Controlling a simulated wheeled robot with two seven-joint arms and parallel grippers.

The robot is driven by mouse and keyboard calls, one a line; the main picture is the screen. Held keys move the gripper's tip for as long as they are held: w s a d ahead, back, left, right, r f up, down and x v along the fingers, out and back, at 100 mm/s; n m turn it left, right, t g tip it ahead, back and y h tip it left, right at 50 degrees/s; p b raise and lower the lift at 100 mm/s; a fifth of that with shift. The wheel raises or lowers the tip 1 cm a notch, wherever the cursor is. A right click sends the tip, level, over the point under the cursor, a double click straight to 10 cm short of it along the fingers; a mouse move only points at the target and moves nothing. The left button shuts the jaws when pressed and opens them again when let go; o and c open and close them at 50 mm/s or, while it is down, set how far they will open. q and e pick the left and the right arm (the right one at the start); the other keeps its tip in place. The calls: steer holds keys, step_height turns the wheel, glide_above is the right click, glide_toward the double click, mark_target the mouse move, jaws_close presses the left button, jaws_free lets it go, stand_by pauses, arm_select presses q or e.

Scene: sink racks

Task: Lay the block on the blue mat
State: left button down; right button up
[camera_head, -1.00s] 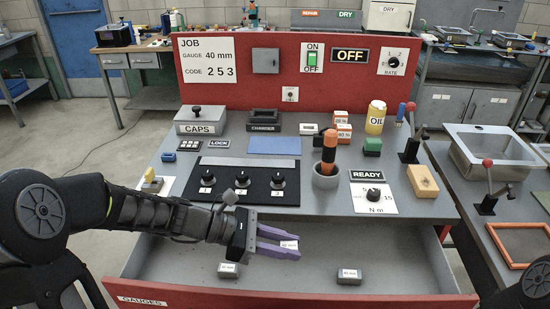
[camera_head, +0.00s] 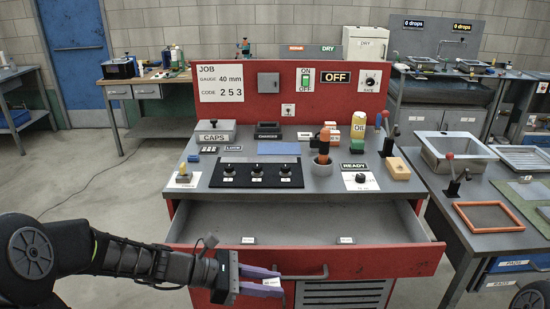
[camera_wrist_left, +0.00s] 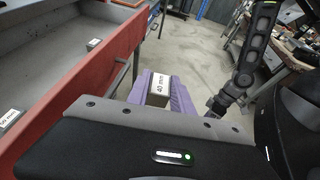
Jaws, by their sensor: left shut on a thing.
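The block (camera_wrist_left: 159,88), a small grey gauge block with a white label reading 40 mm, sits between the purple fingers of my left gripper (camera_head: 277,282). The left gripper is shut on it, in front of the open drawer's red face; bare floor shows beyond it in the left wrist view. In the head view the block is small and mostly hidden by the fingers. The blue mat (camera_head: 279,148) lies flat and bare on the grey bench top, behind the black knob panel. My right gripper is not in view.
The open drawer (camera_head: 300,220) holds two other labelled grey blocks (camera_head: 248,240) (camera_head: 346,240). On the bench, the black knob panel (camera_head: 235,186) lies before the mat, a charger (camera_head: 268,130) behind it, and a grey cup (camera_head: 322,167) with an orange-handled tool to its right.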

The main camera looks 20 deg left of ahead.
arm_select(q)
steer(key=a+f+n+t+y+b, duration=0.1)
steer(key=a+f, duration=0.1)
steer(key=f, duration=0.6)
steer(key=a+f+n+t+b, duration=0.2)
steer(key=a+f, duration=0.1)
steer(key=f, duration=0.5)
steer(key=shift+s+a+y+b, duration=0.3)
steer(key=shift+y, duration=0.1)
